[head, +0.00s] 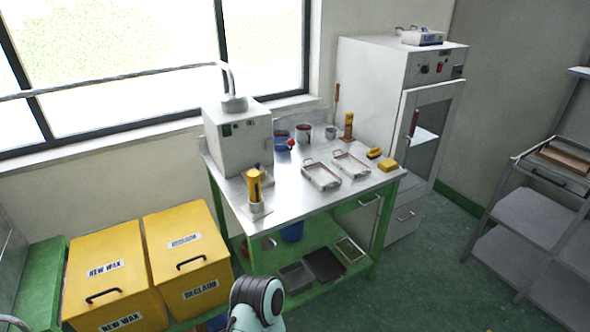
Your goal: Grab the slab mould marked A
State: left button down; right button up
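No letter A is readable on anything in the head view, so I cannot tell which thing is the slab mould marked A. Two shallow metal trays with end handles lie side by side on the steel table: a nearer left tray (321,177) and a right tray (351,164). Both look empty. A shallow metal box with a handle and blue marking (421,38) sits on top of the white cabinet. Part of my arm shows at the bottom middle. Neither of my grippers is in view.
The steel table (300,205) also holds a white machine (238,135), a yellow tool (254,190), pots and yellow blocks (387,165). Darker trays (323,264) lie on its green lower shelf. Yellow wax bins (188,255) stand left, a rack (535,215) right. Floor between is clear.

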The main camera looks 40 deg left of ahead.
aim_at(318, 173)
jog(key=i+l+u, duration=0.1)
jog(key=i+u, duration=0.2)
jog(key=u, duration=0.15)
jog(key=i+l+u, duration=0.15)
jog(key=u, duration=0.35)
jog(key=i+l+u, duration=0.3)
jog(key=u, duration=0.15)
jog(key=i+l+u, duration=0.2)
jog(key=l+u, duration=0.3)
jog(key=i+l+u, duration=0.15)
jog(key=l+u, duration=0.15)
jog(key=u, duration=0.15)
jog(key=l+u, duration=0.35)
jog(key=l, duration=0.15)
jog(key=i+l+u, duration=0.1)
jog(key=l+u, duration=0.2)
jog(key=l, duration=0.2)
